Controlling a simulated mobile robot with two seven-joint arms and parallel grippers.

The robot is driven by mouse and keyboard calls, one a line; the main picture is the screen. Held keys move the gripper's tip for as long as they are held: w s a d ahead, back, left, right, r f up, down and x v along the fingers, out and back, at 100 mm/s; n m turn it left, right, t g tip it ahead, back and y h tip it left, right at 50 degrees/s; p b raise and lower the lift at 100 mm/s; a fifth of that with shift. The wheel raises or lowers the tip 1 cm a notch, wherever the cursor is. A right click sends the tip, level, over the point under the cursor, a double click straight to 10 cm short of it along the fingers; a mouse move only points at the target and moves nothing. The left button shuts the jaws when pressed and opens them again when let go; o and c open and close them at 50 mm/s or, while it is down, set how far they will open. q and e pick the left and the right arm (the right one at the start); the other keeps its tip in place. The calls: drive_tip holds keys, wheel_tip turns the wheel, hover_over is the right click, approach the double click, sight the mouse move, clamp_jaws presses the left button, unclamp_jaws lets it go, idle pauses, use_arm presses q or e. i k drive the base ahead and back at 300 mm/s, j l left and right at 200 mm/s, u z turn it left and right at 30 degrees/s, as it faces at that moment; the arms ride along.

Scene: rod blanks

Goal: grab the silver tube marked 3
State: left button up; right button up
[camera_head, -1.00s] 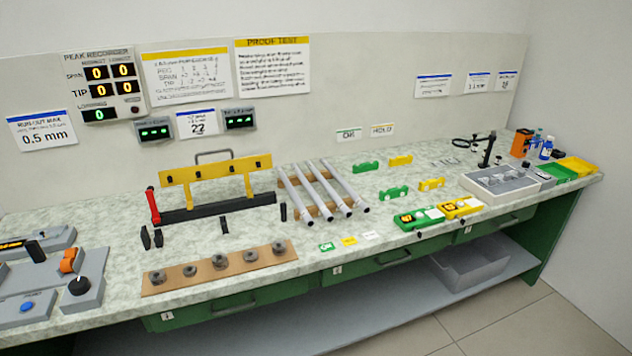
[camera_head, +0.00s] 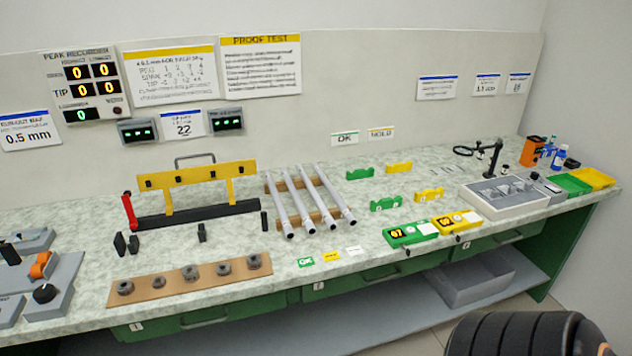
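Several silver tubes (camera_head: 317,198) lie side by side across two wooden rests (camera_head: 277,187) in the middle of the bench, near ends toward me. No number on any tube is legible, so I cannot tell which is marked 3. Neither gripper shows. A dark ribbed part at the bottom right looks like my own arm.
A yellow fixture with a red handle (camera_head: 129,211) stands left of the tubes. A brown strip with several grey rings (camera_head: 207,279) lies at the front. Green (camera_head: 400,234) and yellow boxes (camera_head: 457,222) and a grey tray (camera_head: 505,205) are to the right.

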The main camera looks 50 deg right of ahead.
sight(346, 211)
drive_tip(key=k+l+u, duration=0.2)
drive_tip(key=l, duration=0.25)
drive_tip(key=l+u, duration=0.15)
drive_tip(key=l, duration=0.3)
drive_tip(key=k+l, duration=0.1)
drive_tip(key=l, duration=0.25)
drive_tip(key=k+l+u, duration=0.1)
drive_tip(key=l, duration=0.3)
drive_tip(key=k+l, duration=0.15)
drive_tip(key=l, duration=0.2)
drive_tip(key=k+l, duration=0.15)
drive_tip(key=l, duration=0.2)
drive_tip(key=k+l+u, duration=0.1)
drive_tip(key=l, duration=0.3)
